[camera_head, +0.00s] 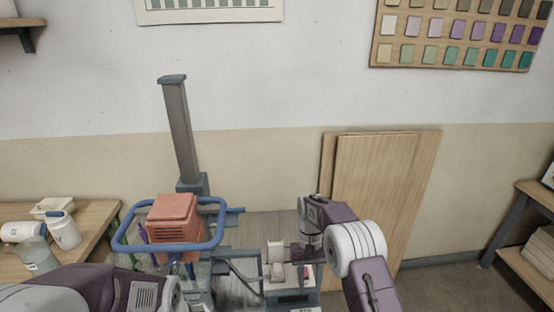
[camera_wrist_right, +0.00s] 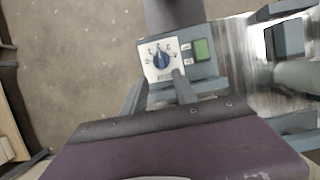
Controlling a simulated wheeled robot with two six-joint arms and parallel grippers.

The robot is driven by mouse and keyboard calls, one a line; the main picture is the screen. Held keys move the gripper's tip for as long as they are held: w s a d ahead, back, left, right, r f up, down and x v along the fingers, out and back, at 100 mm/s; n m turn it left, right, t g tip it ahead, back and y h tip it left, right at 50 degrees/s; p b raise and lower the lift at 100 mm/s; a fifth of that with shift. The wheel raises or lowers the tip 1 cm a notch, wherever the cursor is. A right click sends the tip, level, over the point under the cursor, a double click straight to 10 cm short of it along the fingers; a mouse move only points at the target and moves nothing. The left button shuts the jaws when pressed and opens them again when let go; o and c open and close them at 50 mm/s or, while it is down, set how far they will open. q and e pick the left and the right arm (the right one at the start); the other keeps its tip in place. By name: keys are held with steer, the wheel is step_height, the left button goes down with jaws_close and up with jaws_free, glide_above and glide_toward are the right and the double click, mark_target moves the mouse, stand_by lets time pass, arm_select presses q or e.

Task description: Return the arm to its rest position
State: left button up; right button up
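My right arm shows in the head view as purple and white links rising from the lower right and bending down over the bench machine. My right gripper (camera_head: 309,252) is at the end of it, close to the machine's control box (camera_head: 292,293); its fingertips are not clear. In the right wrist view the purple gripper body fills the bottom, and the control box (camera_wrist_right: 165,58) with a blue dial and green switch lies beyond it. I see nothing held there, and cannot tell whether it touches the box. My left arm enters at the lower left; its gripper is not visible.
A mixer stand has a tall grey column (camera_head: 181,130), an orange motor (camera_head: 174,218) and a blue ring handle (camera_head: 125,235) between the arms. White containers (camera_head: 64,231) stand on a wooden table at the left. Wooden boards (camera_head: 385,185) lean on the wall behind the right arm. A shelf (camera_head: 540,194) stands at the right.

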steer(key=s+d+r+t, duration=0.2)
steer(key=s+d+r, duration=0.2)
steer(key=s+r, duration=0.5)
steer(key=s+d+f+t, duration=0.1)
steer(key=s+f+t, duration=0.2)
steer(key=s, duration=0.5)
steer(key=shift+s+d+f, duration=0.2)
steer(key=shift+s+f, duration=0.15)
steer(key=shift+f, duration=0.3)
steer(key=shift+c, duration=0.3)
stand_by(0.4)
